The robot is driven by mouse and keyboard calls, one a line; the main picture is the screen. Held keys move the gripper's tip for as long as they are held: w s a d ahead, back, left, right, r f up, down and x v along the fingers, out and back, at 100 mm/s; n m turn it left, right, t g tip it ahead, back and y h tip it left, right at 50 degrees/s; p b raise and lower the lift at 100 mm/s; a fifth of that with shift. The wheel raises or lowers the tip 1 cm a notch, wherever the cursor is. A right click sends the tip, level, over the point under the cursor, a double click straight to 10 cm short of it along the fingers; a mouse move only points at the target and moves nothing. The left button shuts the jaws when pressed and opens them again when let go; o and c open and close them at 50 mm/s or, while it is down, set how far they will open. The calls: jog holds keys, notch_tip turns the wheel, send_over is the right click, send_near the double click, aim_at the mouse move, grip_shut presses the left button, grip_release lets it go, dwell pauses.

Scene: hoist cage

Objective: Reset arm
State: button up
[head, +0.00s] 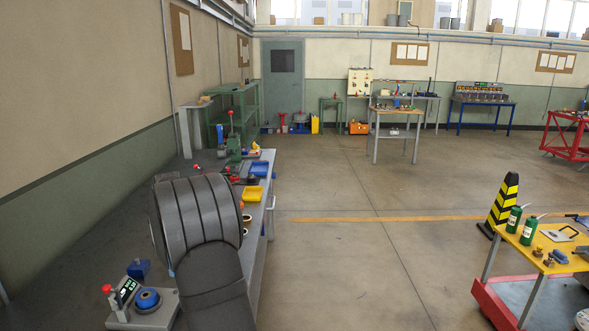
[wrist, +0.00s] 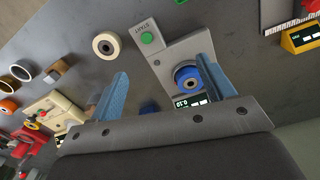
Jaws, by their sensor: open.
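My gripper (wrist: 163,67) shows in the wrist view as two blue fingers spread wide apart, with nothing held between them. It is over the grey workbench (wrist: 85,60). A grey device (wrist: 178,52) with a green START button, a blue round part (wrist: 187,77) and a small display lies below; the right finger partly covers it. In the head view my thick grey arm fills the near left and the gripper is hidden. A device with a blue round part (head: 148,299), a display and a red knob shows at the lower left.
Rollers and rings (wrist: 107,44) lie on the bench in the wrist view. Yellow trays (head: 253,193) and a green press (head: 233,150) stand on the bench beyond my arm. A yellow table (head: 553,255) and a striped cone (head: 503,205) are at right. The middle floor is clear.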

jog(key=w+d+f, duration=0.2)
jog(key=w, duration=0.4)
jog(key=w+d+f, duration=0.2)
jog(key=w+f, duration=0.1)
jog(key=w, duration=0.4)
jog(key=a+f, duration=0.2)
jog(key=a, duration=0.1)
jog(key=a+f, duration=0.2)
jog(key=a, duration=0.2)
jog(key=a+f, duration=0.2)
jog(key=a, duration=0.2)
jog(key=shift+a+f, duration=0.1)
jog(key=shift+f, duration=0.2)
jog(key=shift+a+f, duration=0.25)
jog(key=shift+f, duration=0.1)
